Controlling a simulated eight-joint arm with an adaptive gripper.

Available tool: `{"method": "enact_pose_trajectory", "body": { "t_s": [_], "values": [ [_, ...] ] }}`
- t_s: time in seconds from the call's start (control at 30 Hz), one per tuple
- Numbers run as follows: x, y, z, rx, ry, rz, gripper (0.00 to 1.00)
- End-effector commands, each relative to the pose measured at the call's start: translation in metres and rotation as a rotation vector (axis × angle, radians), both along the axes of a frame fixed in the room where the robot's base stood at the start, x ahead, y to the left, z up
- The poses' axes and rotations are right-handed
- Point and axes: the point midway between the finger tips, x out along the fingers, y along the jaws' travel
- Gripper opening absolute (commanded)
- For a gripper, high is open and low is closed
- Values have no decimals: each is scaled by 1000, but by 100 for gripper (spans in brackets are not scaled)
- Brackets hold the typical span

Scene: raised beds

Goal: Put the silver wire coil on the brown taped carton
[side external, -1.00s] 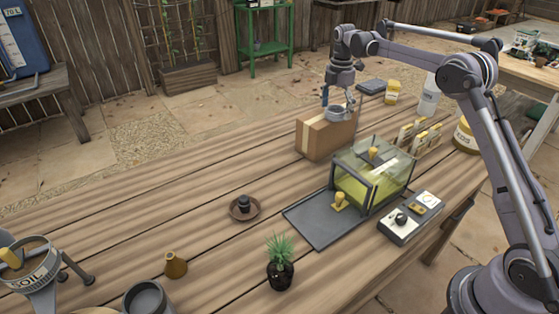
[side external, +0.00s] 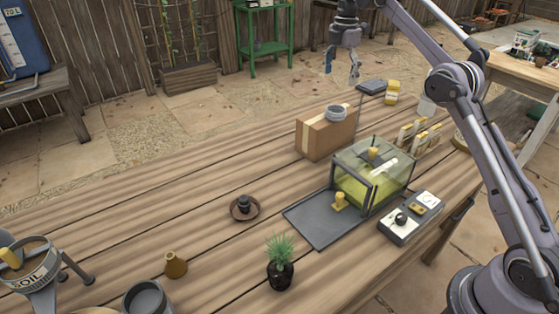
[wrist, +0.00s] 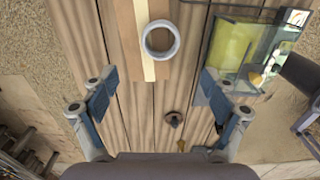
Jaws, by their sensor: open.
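The silver wire coil (side external: 336,112) rests on top of the brown taped carton (side external: 318,139), towards its right end. In the wrist view the coil (wrist: 161,41) shows as a ring on the carton's top, over the brown part beside the pale tape strip (wrist: 144,35). My gripper (side external: 342,78) is open and empty, above the carton and clear of the coil. In the wrist view its two fingers (wrist: 159,92) are wide apart with nothing between them.
A glass tank (side external: 372,178) with a yellow-green bottom stands right of the carton, with a dark tray (side external: 318,219) before it. A control box (side external: 410,218), seed packets (side external: 419,134) and yellow-lidded jar (side external: 392,93) are farther right.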

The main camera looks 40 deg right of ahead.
Motion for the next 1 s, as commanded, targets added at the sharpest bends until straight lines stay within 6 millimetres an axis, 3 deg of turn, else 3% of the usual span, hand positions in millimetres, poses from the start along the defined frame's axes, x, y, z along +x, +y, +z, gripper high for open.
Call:
{"method": "enact_pose_trajectory", "body": {
  "t_s": [0.37, 0.57, 0.77, 1.0],
  "values": [
    [-2, 3, 14, -2, -7, -17, 86],
    [-8, 22, 40, -10, -62, -156, 86],
    [-30, 49, 66, -3, -147, -365, 86],
    [-74, 82, 79, 36, -247, -611, 86]
  ]
}}
